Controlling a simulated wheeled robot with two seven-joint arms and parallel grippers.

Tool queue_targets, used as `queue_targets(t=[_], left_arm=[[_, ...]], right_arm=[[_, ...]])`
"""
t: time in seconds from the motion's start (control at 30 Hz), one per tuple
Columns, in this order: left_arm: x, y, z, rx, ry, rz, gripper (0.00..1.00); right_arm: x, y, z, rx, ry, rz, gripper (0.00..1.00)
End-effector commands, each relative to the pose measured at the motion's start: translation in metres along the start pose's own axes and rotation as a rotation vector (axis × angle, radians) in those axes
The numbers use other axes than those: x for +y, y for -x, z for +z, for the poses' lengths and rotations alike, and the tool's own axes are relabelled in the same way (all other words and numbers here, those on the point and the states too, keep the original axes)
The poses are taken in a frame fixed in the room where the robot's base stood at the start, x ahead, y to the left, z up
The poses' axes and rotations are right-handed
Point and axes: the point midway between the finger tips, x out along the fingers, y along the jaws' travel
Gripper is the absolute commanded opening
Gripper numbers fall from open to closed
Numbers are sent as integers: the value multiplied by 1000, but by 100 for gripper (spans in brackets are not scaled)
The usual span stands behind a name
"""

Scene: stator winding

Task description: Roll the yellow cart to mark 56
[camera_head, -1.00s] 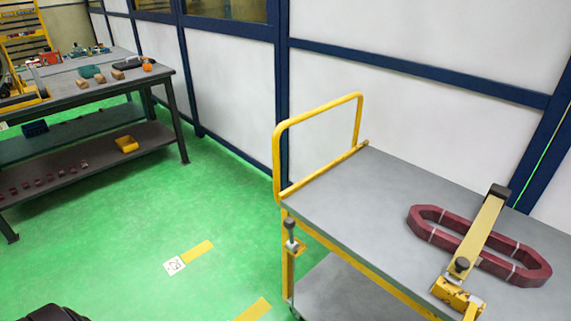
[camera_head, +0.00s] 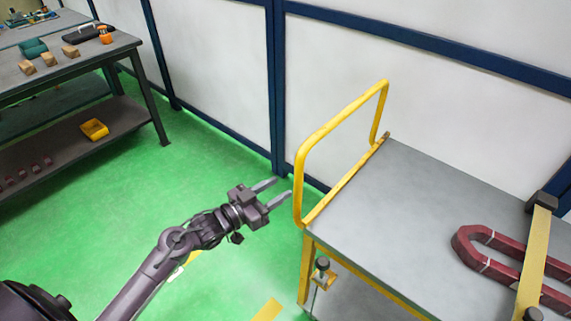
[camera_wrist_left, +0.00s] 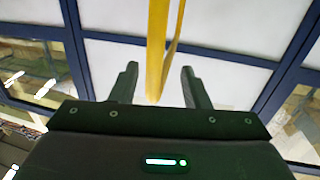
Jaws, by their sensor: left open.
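The yellow cart (camera_head: 345,215) stands at the right with a grey top and a yellow push handle (camera_head: 335,125) at its left end. My left gripper (camera_head: 281,189) is open and empty, its fingers pointing at the near post of the handle from the left. In the left wrist view the yellow handle bar (camera_wrist_left: 157,50) lines up between the two open fingertips (camera_wrist_left: 160,70); whether it is inside the jaws I cannot tell. A yellow floor strip (camera_head: 268,310) shows at the bottom, and another is mostly behind my left arm. No readable mark number shows. My right gripper is out of view.
A dark red coil (camera_head: 490,250) lies on the cart under a yellow clamp bar (camera_head: 538,255). A white panelled wall (camera_head: 215,70) runs behind. Green floor between is clear.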

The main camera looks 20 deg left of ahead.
Motion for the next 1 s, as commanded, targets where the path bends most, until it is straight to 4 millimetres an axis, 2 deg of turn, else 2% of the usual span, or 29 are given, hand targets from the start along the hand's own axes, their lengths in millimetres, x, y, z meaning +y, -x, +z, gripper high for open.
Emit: queue_targets(t=[0.23, 0.4, 0.57, 0.83, 1.0], left_arm=[[0, -38, -2, 1, 2, -1, 42], [0, -62, -1, 1, 1, -1, 42], [0, -72, 0, -1, 1, -1, 42], [0, -74, 2, -2, 0, -2, 42], [0, -73, 2, -2, 0, -2, 20]], right_arm=[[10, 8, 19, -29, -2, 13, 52], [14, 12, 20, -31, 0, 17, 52], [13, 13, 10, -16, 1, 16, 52], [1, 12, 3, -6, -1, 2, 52], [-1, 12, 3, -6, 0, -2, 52]])
